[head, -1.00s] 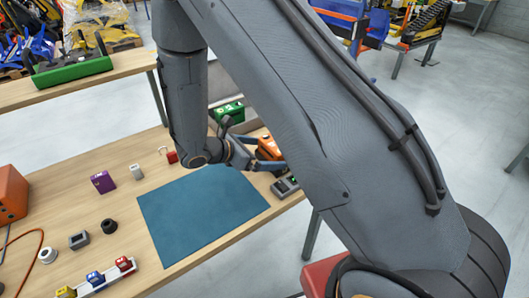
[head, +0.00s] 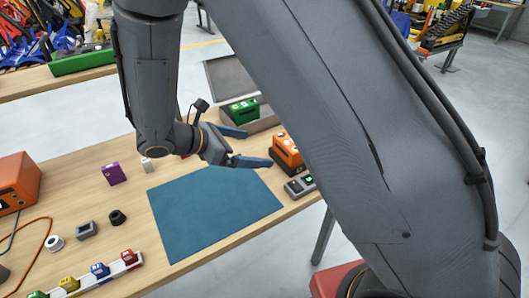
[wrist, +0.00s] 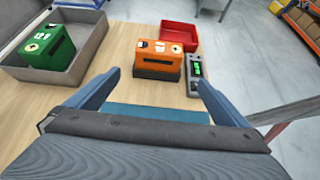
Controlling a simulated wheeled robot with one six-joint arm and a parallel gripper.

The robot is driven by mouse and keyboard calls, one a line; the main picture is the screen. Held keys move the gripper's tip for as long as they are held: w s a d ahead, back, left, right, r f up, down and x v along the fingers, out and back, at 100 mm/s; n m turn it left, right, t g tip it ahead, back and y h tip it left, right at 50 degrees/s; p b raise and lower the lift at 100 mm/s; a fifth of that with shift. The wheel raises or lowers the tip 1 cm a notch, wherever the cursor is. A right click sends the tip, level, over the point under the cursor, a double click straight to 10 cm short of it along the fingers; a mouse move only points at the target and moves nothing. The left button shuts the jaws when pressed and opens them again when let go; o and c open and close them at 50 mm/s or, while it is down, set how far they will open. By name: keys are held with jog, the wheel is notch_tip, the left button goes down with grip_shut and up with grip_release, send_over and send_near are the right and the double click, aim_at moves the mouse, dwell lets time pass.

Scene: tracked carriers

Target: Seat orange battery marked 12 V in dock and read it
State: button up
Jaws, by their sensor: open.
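The orange battery (head: 287,150) stands upright at the right end of the table. In the wrist view, the orange battery (wrist: 158,55) has a dark block (wrist: 156,74) under it, apparently the dock; I cannot tell how deep it sits. Beside it is a small grey reader (wrist: 195,72) with a lit green display, too small to read. The reader (head: 300,185) also shows in the head view. My gripper (head: 259,148) is open and empty, its fingers pointing at the battery from a short distance. In the wrist view my gripper (wrist: 155,83) has its fingers spread wide.
A green battery (head: 242,111) sits in a grey bin (wrist: 92,40) left of the orange one. A red tray (wrist: 179,33) lies behind. The teal mat (head: 212,212) is clear. A purple block (head: 113,174) and a rack (head: 105,278) of small coloured blocks stand left.

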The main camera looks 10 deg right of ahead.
jog(key=s+d+r+m+g+y, duration=0.1)
jog(key=s+d+m+y, duration=0.3)
jog(key=s+m, duration=0.3)
jog(key=s+d+m+g+y, duration=0.1)
jog(key=s+d+m+y, duration=0.4)
jog(key=m, duration=0.9)
jog(key=shift+s+d+r+g+y, duration=0.3)
jog(key=shift+s+r+y, duration=0.05)
jog(key=shift+s+y, duration=0.7)
jog(key=shift+w, duration=0.1)
dwell(1.8)
